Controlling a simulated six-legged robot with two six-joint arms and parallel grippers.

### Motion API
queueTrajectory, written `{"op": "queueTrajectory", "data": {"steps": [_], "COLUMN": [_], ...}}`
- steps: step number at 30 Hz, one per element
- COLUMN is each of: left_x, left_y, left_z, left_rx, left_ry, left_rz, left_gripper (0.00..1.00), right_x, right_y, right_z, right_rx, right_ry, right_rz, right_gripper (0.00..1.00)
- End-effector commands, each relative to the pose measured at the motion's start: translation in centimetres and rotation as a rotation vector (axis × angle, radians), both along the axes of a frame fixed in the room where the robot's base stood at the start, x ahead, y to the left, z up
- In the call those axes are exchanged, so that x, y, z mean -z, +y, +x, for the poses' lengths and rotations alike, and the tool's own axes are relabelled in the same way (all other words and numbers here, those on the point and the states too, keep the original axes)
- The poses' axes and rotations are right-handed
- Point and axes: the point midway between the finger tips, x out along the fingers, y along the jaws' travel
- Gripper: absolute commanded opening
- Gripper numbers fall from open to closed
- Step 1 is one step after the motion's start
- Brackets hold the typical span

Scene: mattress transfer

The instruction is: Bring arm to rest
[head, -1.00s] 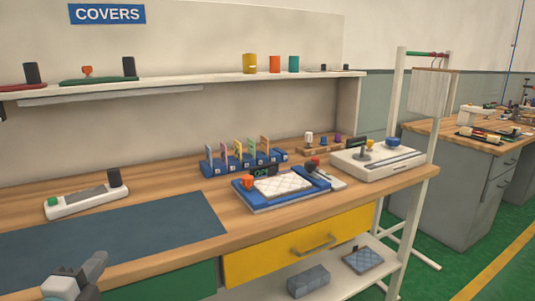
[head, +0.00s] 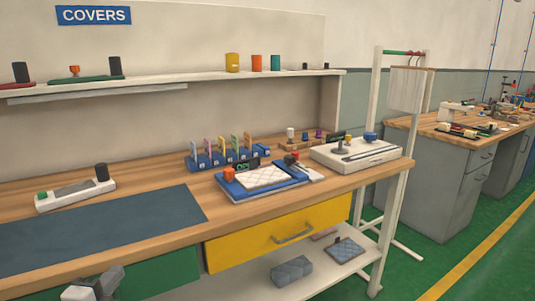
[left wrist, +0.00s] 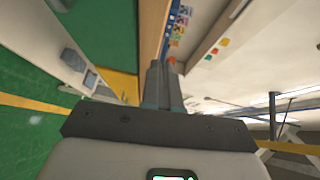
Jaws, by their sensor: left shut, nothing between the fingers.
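My left gripper (head: 98,284) shows at the bottom left of the head view, in front of the bench's green panel and below the bench top. In the left wrist view its fingers (left wrist: 163,80) are together with nothing between them. The right gripper is in neither view. A small quilted white mattress (head: 264,177) lies on a blue tray-like fixture (head: 240,193) on the wooden bench (head: 160,232), apart from my gripper.
A dark mat (head: 90,232) covers the bench's left part. A yellow drawer (head: 250,242) is under the bench top. A white device (head: 350,158) stands at the right end. A white rack (head: 390,130) rises beside the bench. Green floor (head: 480,260) is open at right.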

Motion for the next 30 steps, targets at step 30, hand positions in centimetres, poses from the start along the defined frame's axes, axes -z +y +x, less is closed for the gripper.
{"op": "queueTrajectory", "data": {"steps": [30], "left_x": [39.4], "left_y": [-21.3], "left_z": [-23.6], "left_rx": [-0.894], "left_ry": [1.405], "left_rz": [-1.282], "left_gripper": [0.00], "right_x": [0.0], "right_y": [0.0], "right_z": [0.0], "right_rx": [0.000], "right_ry": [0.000], "right_rz": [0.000], "right_gripper": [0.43]}}
